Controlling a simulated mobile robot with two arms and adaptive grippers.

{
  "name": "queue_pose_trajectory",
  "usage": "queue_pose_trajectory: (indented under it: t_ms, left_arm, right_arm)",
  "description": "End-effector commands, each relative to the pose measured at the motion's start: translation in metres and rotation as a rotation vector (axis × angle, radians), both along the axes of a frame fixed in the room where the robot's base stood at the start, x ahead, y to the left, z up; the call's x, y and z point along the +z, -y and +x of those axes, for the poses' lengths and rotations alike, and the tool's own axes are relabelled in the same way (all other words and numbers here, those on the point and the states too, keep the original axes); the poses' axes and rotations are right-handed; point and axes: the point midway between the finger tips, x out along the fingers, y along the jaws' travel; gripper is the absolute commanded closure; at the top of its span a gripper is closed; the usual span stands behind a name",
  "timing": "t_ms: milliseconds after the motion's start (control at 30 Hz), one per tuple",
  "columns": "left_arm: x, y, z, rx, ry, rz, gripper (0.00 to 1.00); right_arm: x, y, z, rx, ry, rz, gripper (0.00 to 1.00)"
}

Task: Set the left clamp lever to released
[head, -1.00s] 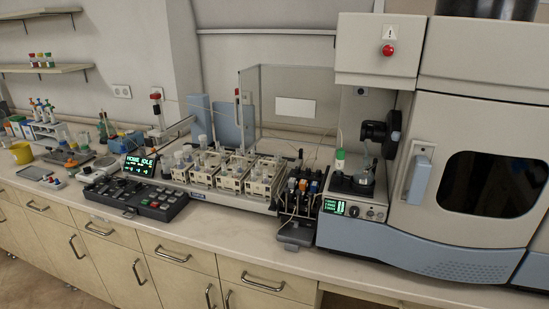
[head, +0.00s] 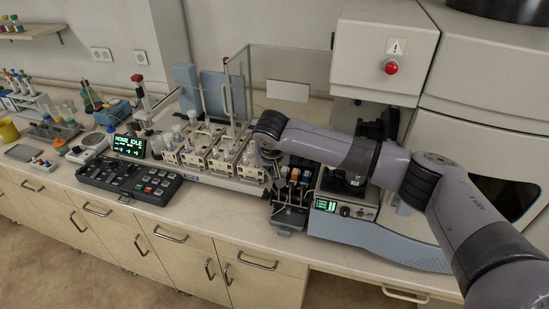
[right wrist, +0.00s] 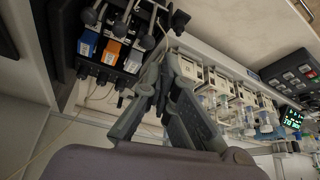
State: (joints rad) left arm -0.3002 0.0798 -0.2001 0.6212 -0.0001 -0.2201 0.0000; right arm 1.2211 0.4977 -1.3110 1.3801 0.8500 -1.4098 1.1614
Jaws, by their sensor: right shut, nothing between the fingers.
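The dark pump block (head: 290,192) stands between the sampler rack and the grey instrument. It carries white, orange and blue cassettes. In the right wrist view, the blue cassette (right wrist: 87,46), orange cassette (right wrist: 111,52) and white cassette (right wrist: 133,61) show close up, with grey round-ended levers (right wrist: 147,42) beyond them. The levers are too small in the head view to tell their positions. My right gripper (right wrist: 160,68) is shut and empty, its tips near the white cassette's side. Contact cannot be told. In the head view my wrist mostly hides it. My left gripper is not in view.
The sampler rack (head: 208,150) with several white-topped blocks stands left of the pump. A clear upright panel (head: 290,70) is behind. The grey instrument (head: 345,215) is close on the right. Thin tubes run around the pump. The counter front (head: 225,215) is clear.

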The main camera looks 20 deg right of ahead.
Motion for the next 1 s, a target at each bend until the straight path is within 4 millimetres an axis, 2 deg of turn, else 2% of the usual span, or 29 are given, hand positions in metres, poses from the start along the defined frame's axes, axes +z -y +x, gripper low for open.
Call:
queue_pose_trajectory:
  t_ms: [33,100,200,333,733,867,1000]
  left_arm:
    - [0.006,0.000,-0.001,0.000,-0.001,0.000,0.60]
    - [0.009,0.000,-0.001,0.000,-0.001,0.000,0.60]
    - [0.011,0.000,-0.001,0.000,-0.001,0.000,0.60]
    - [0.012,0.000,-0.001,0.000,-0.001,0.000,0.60]
    - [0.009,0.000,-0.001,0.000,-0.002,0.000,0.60]
    - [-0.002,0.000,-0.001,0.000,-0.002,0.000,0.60]
    - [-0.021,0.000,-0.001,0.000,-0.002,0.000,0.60]
  right_arm:
    - [0.021,0.011,0.005,-0.036,0.010,-0.014,1.00]
    - [0.038,0.021,0.008,-0.076,0.019,-0.024,1.00]
    - [0.053,0.031,0.011,-0.119,0.025,-0.034,1.00]
    - [0.061,0.037,0.012,-0.145,0.028,-0.037,1.00]
    - [0.059,0.038,0.013,-0.147,0.029,-0.038,1.00]
    - [0.048,0.040,0.016,-0.148,0.030,-0.039,1.00]
    - [0.031,0.043,0.023,-0.147,0.030,-0.038,1.00]
